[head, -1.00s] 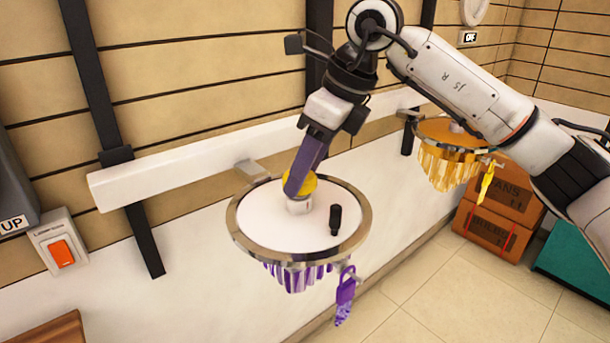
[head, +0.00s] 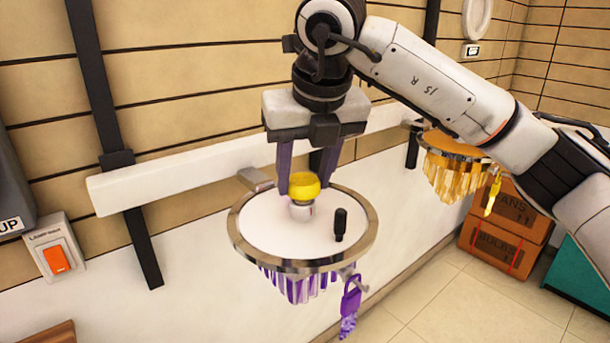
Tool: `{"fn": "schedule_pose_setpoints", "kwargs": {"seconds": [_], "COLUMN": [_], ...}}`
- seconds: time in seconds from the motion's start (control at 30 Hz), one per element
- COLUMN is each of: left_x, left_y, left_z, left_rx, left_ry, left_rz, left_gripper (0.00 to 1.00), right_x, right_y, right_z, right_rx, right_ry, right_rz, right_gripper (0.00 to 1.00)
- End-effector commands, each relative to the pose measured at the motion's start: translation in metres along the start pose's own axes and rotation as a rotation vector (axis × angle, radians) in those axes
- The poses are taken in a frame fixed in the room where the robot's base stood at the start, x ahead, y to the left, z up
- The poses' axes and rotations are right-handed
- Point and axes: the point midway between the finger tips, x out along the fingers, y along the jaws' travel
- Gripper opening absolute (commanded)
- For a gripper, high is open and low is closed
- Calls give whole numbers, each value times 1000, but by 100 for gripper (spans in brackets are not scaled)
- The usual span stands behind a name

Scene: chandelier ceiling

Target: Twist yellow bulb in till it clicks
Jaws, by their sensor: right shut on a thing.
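The yellow bulb (head: 304,186) stands upright on a white socket (head: 301,211) at the middle of the white chandelier plate (head: 270,232). The plate has a metal rim, with purple crystals (head: 297,285) hanging below. My right gripper (head: 305,180) points down from above, its purple fingers on either side of the bulb, shut on it. The far finger is partly hidden. Whether the bulb is fully seated in the socket cannot be told. My left gripper is not in view.
A black peg (head: 340,224) stands on the plate, right of the bulb. A purple tag (head: 350,305) hangs from the rim. A chandelier with amber crystals (head: 448,180) is at the right, near cardboard boxes (head: 505,215). A switch with an orange rocker (head: 56,259) is at the left.

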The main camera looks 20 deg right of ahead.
Motion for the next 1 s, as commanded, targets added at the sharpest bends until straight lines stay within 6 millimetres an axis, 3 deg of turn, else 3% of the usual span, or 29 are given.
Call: {"fn": "schedule_pose_setpoints", "kwargs": {"seconds": [0.27, 0.3, 0.4, 0.6, 0.77, 1.0], "left_x": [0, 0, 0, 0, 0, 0], "left_y": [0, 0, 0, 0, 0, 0], "left_z": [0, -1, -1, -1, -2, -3], "left_rx": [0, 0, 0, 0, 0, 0], "left_ry": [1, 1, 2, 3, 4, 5], "left_rz": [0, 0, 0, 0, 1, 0], "left_gripper": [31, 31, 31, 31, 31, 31], "right_x": [2, 2, 1, 1, 0, 0], "right_y": [0, 0, 0, 0, 0, 0], "right_z": [-2, -2, -2, -1, -1, 0], "right_rx": [-5, -5, -5, -4, -4, -4], "right_ry": [8, 8, 6, 3, 3, 2], "right_rz": [0, 1, 1, 2, 2, 2], "right_gripper": [21, 50, 65, 65, 90, 90]}}
